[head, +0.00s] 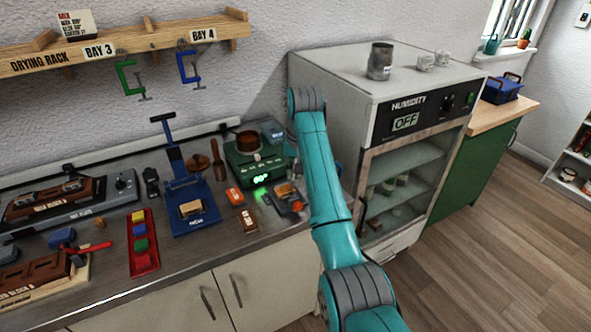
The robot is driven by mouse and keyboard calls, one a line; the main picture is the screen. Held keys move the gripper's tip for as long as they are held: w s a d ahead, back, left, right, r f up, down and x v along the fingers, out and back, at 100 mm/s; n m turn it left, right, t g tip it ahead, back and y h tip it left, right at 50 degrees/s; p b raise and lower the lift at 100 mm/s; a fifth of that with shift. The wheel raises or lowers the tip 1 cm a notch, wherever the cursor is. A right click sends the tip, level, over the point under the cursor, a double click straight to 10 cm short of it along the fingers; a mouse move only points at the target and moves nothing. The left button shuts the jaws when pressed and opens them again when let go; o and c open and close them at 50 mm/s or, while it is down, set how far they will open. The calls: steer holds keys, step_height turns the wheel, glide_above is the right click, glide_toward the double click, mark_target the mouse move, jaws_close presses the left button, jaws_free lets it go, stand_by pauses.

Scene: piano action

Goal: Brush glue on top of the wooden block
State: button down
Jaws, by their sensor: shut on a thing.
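My teal arm rises from the lower right to an elbow in front of the humidity cabinet. My gripper does not show; the arm appears to hide it. A pale wooden block (191,208) sits on the base of a blue press (185,185). Another small tan block (285,189) lies near my arm beside a grey-blue tool (290,205), partly hidden. A brown pot (247,140) stands on a green device (254,165) with a lit display. A brown wooden-handled tool (217,160) stands upright between press and device. I cannot make out a glue brush.
A red tray (143,257) holds coloured blocks. Brown blocks lie at the left on a hot plate (90,204) and a wooden board (72,288). The humidity cabinet (400,140) stands right of the counter. Clamps (130,78) hang under the drying rack (150,38).

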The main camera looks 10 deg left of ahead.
steer(key=shift+s+a+f, duration=0.1)
steer(key=shift+s+a, duration=0.5)
steer(key=shift+a, duration=0.3)
steer(key=shift+s+a+f, duration=0.1)
steer(key=shift+s+a, duration=0.5)
steer(key=shift+a, duration=0.25)
steer(key=shift+w+d+r, duration=0.1)
steer(key=shift+w+d, duration=0.6)
steer(key=shift+d, duration=0.25)
steer(key=shift+w+d+r, duration=0.1)
steer(key=shift+w+d, duration=0.55)
steer(key=shift+d, duration=0.3)
steer(key=s+a, duration=0.1)
steer(key=a, duration=0.1)
steer(key=s+a, duration=0.1)
steer(key=shift+s+a+r, duration=0.1)
steer(key=shift+s+a, duration=0.2)
steer(key=shift+a, duration=0.05)
